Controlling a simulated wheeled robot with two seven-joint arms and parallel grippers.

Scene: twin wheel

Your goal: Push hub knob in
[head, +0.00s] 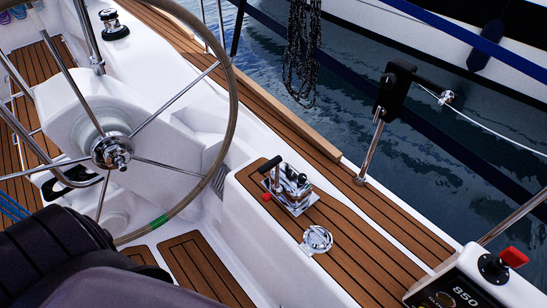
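The steering wheel (231,112) stands at the left in the head view, with a pale rim, thin metal spokes and a green band low on the rim. Its shiny chrome hub (108,148) is at the centre. The small hub knob (121,161) sticks out from the hub towards the lower right. I cannot tell how far in it sits. A white pedestal (80,112) is behind the wheel. Neither of my grippers shows, and nothing is seen touching the knob.
A chrome lever unit (290,190) and a round chrome fitting (317,240) sit on the teak-topped side box. A red-handled switch panel (470,290) is at the lower right. Dark padded shapes (60,250) fill the lower left. Water lies beyond the deck edge.

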